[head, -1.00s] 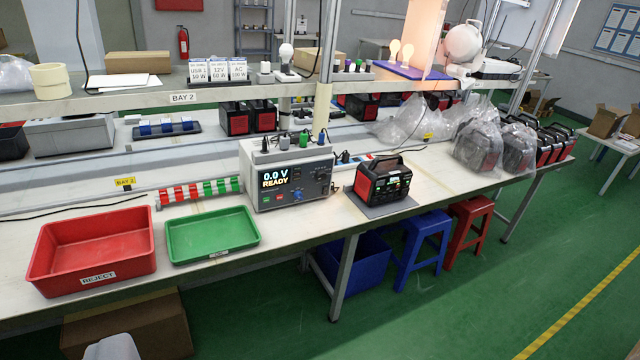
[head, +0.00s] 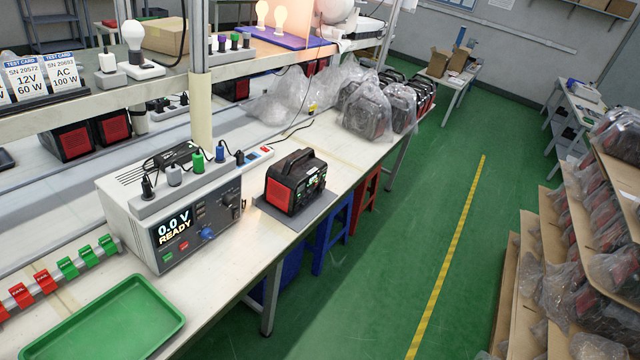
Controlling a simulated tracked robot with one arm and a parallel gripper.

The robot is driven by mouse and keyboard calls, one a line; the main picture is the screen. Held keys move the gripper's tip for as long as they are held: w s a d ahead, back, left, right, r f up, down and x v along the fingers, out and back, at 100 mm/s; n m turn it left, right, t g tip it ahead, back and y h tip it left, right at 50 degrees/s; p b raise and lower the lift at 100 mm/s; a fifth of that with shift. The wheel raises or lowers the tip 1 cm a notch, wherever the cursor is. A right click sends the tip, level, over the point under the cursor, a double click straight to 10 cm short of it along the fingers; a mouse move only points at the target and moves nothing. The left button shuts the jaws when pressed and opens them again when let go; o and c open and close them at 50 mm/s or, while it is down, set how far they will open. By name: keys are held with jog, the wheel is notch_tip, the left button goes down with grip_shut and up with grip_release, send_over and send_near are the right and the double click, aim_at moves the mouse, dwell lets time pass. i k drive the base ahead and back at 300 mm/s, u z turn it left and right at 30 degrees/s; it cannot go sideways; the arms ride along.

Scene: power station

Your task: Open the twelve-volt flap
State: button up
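The portable power station (head: 296,182), black with a red side panel and a top handle, stands upright on a grey mat (head: 262,204) on the bench. Its front, with a small lit display, faces right and is seen at a steep angle. The twelve-volt flap cannot be made out at this size. My gripper is not in view.
A tester (head: 170,220) reading "0.0 V READY" stands left of the power station. A green tray (head: 112,322) lies at the front left. Bagged units (head: 366,110) stand farther along the bench. Green floor (head: 400,230) is open on the right, before a loaded rack (head: 575,235).

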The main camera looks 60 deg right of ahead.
aim_at(290, 180)
jog(key=z, duration=0.4)
jog(key=i, duration=0.9)
jog(key=z, duration=0.55)
jog(key=k, duration=0.9)
jog(key=z, duration=0.2)
jog(key=i, duration=0.9)
jog(key=u, duration=0.05)
